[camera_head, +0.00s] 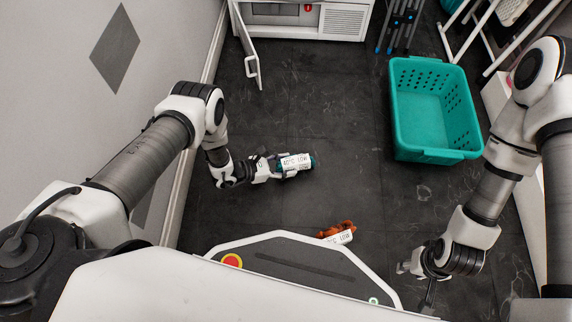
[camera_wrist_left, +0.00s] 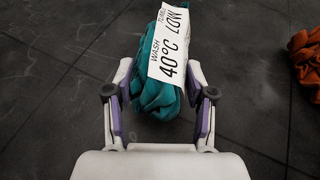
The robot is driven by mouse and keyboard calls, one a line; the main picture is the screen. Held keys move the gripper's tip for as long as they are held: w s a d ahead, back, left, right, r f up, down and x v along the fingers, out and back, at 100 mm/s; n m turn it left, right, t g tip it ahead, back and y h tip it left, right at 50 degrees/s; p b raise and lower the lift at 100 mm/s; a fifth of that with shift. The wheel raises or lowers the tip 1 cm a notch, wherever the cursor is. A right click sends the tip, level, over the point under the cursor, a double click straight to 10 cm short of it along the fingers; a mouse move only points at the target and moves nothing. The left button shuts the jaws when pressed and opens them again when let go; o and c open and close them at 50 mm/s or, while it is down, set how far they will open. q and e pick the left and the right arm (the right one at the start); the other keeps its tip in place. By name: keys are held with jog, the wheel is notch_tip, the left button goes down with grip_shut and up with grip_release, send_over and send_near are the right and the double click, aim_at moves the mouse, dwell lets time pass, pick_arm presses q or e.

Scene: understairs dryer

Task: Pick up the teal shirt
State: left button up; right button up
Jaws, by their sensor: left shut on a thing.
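The teal shirt (camera_wrist_left: 157,95) is a bunched bundle with a white care label reading "WASH 40°C" and "LOW". In the wrist view it lies between the two purple-padded fingers of my left gripper (camera_wrist_left: 160,112), which is shut on it. In the head view my left gripper (camera_head: 283,167) reaches it from the left, and only a small teal edge of the shirt (camera_head: 314,160) shows past the label. I cannot tell whether the shirt is clear of the floor. My right gripper (camera_head: 415,283) is low at the right, apart from the shirt; its jaw opening is unclear.
An orange cloth (camera_head: 338,230) with a white label lies in front of my base; it also shows in the wrist view (camera_wrist_left: 308,60). An empty teal basket (camera_head: 425,154) stands at the right. A white cabinet with an open door (camera_head: 247,55) is at the back. Dark floor between is clear.

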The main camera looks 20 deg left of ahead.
pick_arm(q)
jog(key=s+d+p, duration=0.1)
jog(key=s+p, duration=0.1)
jog(key=s, duration=0.2)
jog(key=s+d+r+p, duration=0.1)
jog(key=s+p, duration=0.1)
jog(key=s, duration=0.3)
jog(key=s+d+p, duration=0.1)
jog(key=s+p, duration=0.1)
jog(key=s, duration=0.3)
jog(key=shift+s+d+r, duration=0.1)
jog(key=shift+s+r, duration=0.05)
jog(key=shift+r, duration=0.05)
jog(key=shift+s+d+f, duration=0.1)
jog(key=shift+s+d, duration=0.05)
jog(key=shift+s, duration=0.5)
